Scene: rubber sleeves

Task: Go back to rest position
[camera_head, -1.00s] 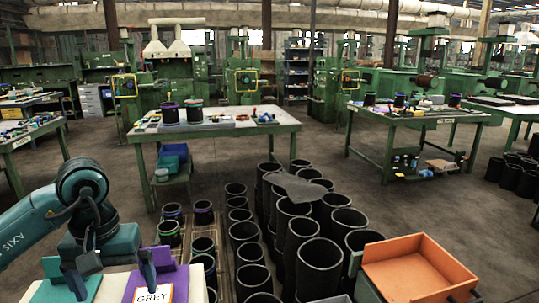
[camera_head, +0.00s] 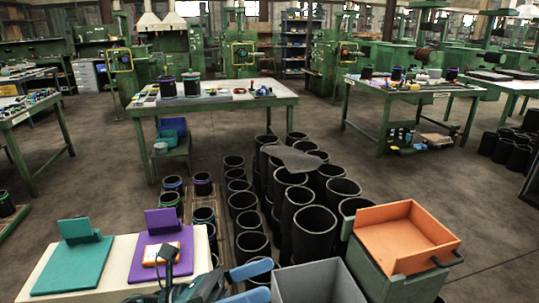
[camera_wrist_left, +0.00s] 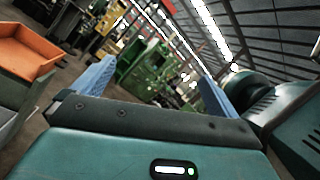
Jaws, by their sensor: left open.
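My left gripper (camera_head: 262,281) is at the bottom middle of the head view, with its two blue fingers apart and nothing between them. In the left wrist view (camera_wrist_left: 155,82) the blue fingers also stand wide apart and empty. The gripper is to the right of the pale table (camera_head: 60,270) and in front of the rubber sleeves. On that table stand a teal holder (camera_head: 78,265) and a purple holder (camera_head: 150,262). My right gripper is not in view.
Several black rubber sleeves (camera_head: 315,235) stand on the floor ahead. A grey bin (camera_head: 318,285) and a green cart with an orange tray (camera_head: 405,238) are close on the right. A green workbench (camera_head: 225,102) stands behind the sleeves. Floor is open between the benches.

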